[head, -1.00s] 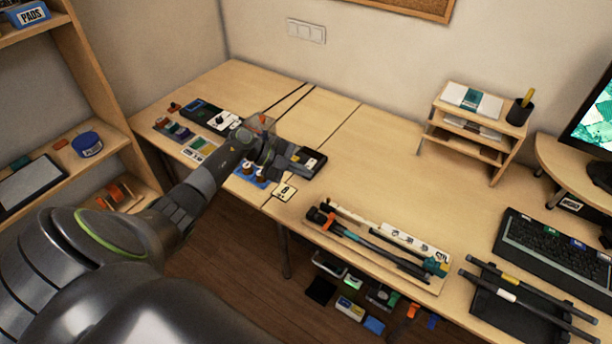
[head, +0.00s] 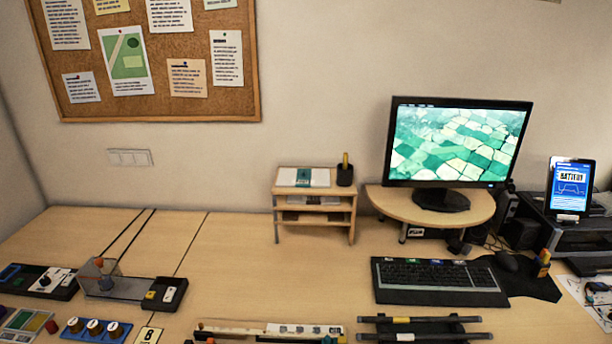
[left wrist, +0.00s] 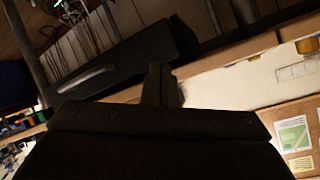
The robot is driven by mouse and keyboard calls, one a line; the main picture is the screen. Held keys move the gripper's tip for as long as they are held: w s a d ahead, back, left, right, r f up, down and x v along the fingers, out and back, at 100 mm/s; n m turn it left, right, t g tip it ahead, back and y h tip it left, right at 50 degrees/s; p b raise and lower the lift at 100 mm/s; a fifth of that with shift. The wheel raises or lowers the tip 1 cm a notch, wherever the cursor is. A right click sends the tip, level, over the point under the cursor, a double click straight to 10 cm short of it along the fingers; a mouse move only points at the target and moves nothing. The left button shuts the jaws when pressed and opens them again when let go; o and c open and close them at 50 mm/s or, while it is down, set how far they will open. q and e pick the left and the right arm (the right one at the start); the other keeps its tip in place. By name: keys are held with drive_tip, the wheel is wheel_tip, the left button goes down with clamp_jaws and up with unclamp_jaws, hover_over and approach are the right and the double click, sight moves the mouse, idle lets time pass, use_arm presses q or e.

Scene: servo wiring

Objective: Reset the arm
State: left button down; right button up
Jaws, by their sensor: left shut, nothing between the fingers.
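No arm of mine shows in the head view. In the left wrist view my left gripper (left wrist: 161,86) is in the middle, its dark fingers together with nothing held. Behind it, that view shows a pale wall (left wrist: 235,88) and a tilted dark case-like shape (left wrist: 125,60). My right gripper is in neither view.
The desk (head: 240,262) carries a device with a clear guard (head: 100,275), a blue knob panel (head: 93,330), a small shelf (head: 315,200), a monitor (head: 458,140), a keyboard (head: 437,278) and rods (head: 420,337). The desk middle is clear. A corkboard (head: 150,108) hangs above.

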use_arm(q)
drive_tip(key=s+d+f+n+g+y+b, duration=0.1)
drive_tip(key=s+f+n+g+y, duration=0.15)
drive_tip(key=s+f, duration=0.75)
drive_tip(key=s+d+f+n+g+y+b, duration=0.1)
drive_tip(key=s+f+n+g+y, duration=0.2)
drive_tip(key=s+f, duration=0.6)
drive_tip(key=s+d+f+n+g+h, duration=0.1)
drive_tip(key=s+d+f+g, duration=0.1)
drive_tip(key=s, duration=0.8)
drive_tip(key=s+d+f+n+g+h+b, duration=0.1)
drive_tip(key=s+d+g, duration=0.3)
drive_tip(key=s, duration=0.6)
drive_tip(key=shift+f+n, duration=0.5)
drive_tip(key=shift+n, duration=0.05)
drive_tip(key=shift+a, duration=0.1)
